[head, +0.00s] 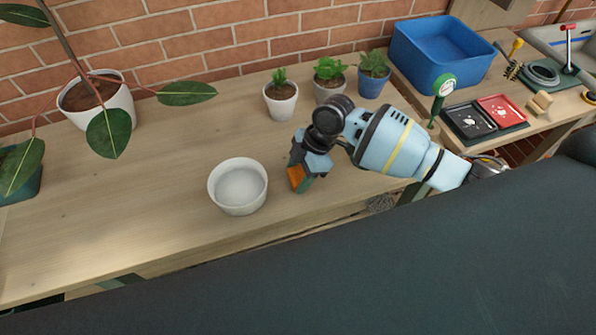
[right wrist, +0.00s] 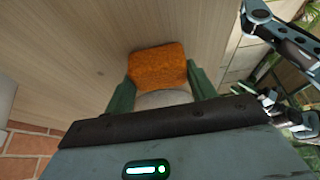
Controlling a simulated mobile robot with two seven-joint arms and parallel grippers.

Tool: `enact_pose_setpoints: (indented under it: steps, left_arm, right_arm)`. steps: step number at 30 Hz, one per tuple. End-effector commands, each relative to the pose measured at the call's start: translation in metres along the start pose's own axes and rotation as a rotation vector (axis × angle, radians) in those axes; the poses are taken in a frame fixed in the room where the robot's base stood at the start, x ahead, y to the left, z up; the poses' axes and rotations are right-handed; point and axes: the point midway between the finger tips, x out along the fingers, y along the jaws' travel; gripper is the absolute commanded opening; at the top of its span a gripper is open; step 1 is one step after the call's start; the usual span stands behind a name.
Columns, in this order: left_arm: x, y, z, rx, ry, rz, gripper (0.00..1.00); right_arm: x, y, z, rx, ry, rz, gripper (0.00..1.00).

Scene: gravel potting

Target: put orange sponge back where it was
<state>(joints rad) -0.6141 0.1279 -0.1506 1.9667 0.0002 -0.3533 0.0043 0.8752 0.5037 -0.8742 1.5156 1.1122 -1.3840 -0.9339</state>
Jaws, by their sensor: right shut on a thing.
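The orange sponge (head: 298,178) is between the fingers of my right gripper (head: 305,176) in the head view. The gripper is shut on it, low over the wooden table just right of the white bowl. In the right wrist view the sponge (right wrist: 158,66) shows between the two green fingers of the gripper (right wrist: 160,85), with the wood surface beyond. I cannot tell whether the sponge touches the table.
The white bowl (head: 238,187) stands close left of the sponge. Small potted plants (head: 281,101) line the back by the brick wall. A blue bin (head: 440,58) and a tray (head: 478,120) are at the right. The table (head: 130,220) is clear at the left front.

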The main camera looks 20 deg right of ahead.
Motion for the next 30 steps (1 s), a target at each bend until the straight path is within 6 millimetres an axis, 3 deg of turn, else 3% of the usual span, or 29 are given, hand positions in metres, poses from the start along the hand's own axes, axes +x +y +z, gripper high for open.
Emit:
enact_pose_setpoints:
  steps: [7, 8, 12, 23, 30]
  left_arm:
    - [0.0, 0.001, 0.0, -0.005, 0.001, 0.0, 0.36]
    - [0.0, 0.002, -0.001, -0.007, 0.002, 0.0, 0.36]
    - [0.0, 0.003, -0.002, -0.014, 0.004, 0.0, 0.36]
    - [0.0, 0.004, -0.005, -0.015, 0.01, -0.001, 0.36]
    - [0.0, 0.001, -0.007, -0.006, 0.012, -0.001, 0.36]
  right_arm:
    - [0.003, 0.0, 0.001, 0.0, 0.001, 0.0, 0.27]
    - [0.002, 0.0, 0.001, -0.001, 0.0, 0.001, 0.58]
    - [0.002, 0.0, 0.0, -0.001, 0.0, 0.001, 0.76]
    - [-0.003, 0.001, -0.001, -0.002, 0.0, 0.003, 0.77]
    - [-0.037, 0.002, -0.001, -0.003, 0.0, 0.007, 0.77]
